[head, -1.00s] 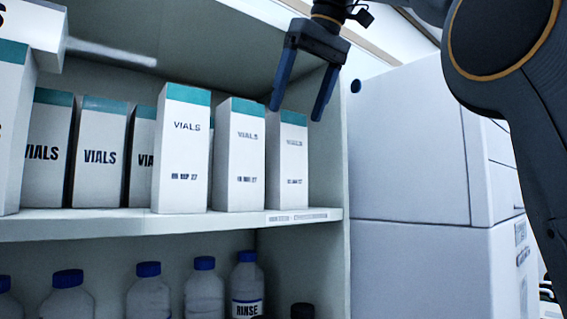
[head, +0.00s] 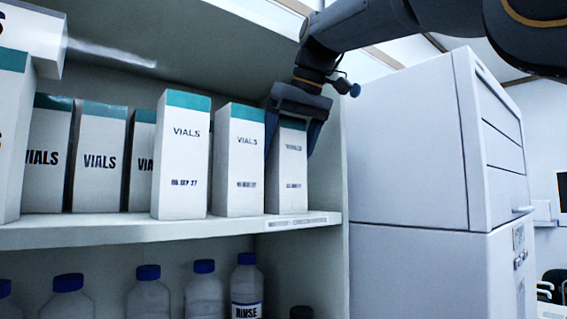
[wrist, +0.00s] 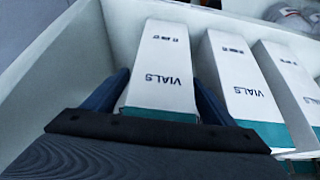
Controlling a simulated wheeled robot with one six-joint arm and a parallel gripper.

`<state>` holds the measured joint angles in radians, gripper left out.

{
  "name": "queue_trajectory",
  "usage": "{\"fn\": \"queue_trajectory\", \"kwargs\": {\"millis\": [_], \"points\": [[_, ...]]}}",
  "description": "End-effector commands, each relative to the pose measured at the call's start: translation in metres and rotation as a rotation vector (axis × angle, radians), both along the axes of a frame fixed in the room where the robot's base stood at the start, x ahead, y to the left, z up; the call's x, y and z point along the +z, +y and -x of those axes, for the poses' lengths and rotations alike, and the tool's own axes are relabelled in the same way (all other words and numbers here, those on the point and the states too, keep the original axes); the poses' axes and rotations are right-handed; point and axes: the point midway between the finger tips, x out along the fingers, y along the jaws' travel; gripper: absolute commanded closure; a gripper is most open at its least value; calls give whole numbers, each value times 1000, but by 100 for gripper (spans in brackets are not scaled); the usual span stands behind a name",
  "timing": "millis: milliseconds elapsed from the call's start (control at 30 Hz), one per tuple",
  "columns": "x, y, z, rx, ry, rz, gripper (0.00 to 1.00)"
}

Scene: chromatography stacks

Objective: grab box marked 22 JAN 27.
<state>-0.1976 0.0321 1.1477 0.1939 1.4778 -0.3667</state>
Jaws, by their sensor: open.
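Three white VIALS boxes with teal tops stand at the front of the shelf. The rightmost box (head: 291,180) has a small date line, too blurred to read. It shows upside down in the wrist view (wrist: 160,75). The middle box (head: 238,175) has a blurred date, and the left box (head: 181,160) seems to read SEP 27. My gripper (head: 290,150) is open, reaching down over the rightmost box. In the wrist view its fingers (wrist: 160,92) lie on either side of that box. I cannot tell whether they touch it.
The shelf's right side wall (head: 333,160) is close to my gripper. More VIALS boxes (head: 98,160) stand to the left. Blue-capped bottles (head: 148,295) stand on the shelf below. A large pale cabinet (head: 410,160) stands to the right.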

Motion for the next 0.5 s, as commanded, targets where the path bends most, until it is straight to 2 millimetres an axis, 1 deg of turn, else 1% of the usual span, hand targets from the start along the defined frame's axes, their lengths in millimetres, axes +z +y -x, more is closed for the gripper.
{"fn": "queue_trajectory", "kwargs": {"millis": [233, 267, 500], "points": [[-2, 1, -1, 0, -1, 0, 22], [-2, 1, -1, 0, -1, -1, 25], [-2, 0, -1, 0, -1, -1, 66]]}}
